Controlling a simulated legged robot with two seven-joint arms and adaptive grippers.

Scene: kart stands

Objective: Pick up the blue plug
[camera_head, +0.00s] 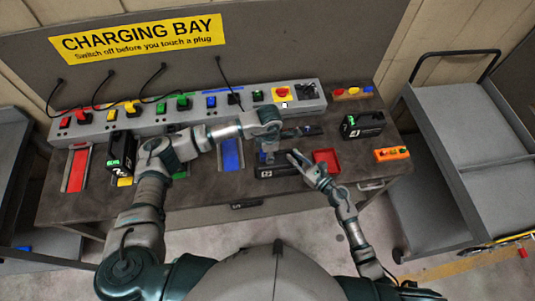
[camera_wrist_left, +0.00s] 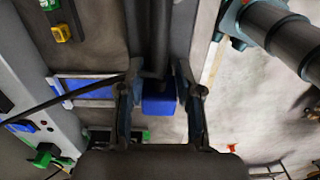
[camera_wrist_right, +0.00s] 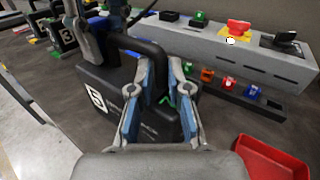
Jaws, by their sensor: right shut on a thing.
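A blue block (camera_wrist_left: 160,103), which looks like the blue plug, shows between the fingers of my left gripper (camera_wrist_left: 157,100) in the left wrist view. The fingers are apart on either side of it; contact cannot be told. In the head view my left gripper (camera_head: 268,143) is low over the bench, and the plug is hard to make out there. My right gripper (camera_wrist_right: 160,75) is shut on the handle (camera_wrist_right: 141,50) of a black battery (camera_wrist_right: 105,90) with a white number label. That battery (camera_head: 283,170) sits at the bench's front, beside my left gripper.
The grey socket strip (camera_head: 150,124) with coloured switches and plugs runs along the back. A red tray (camera_head: 326,159), another black battery (camera_head: 363,125) and an orange box (camera_head: 392,154) are to the right. A blue bay mat (camera_head: 231,156) lies left of my left gripper.

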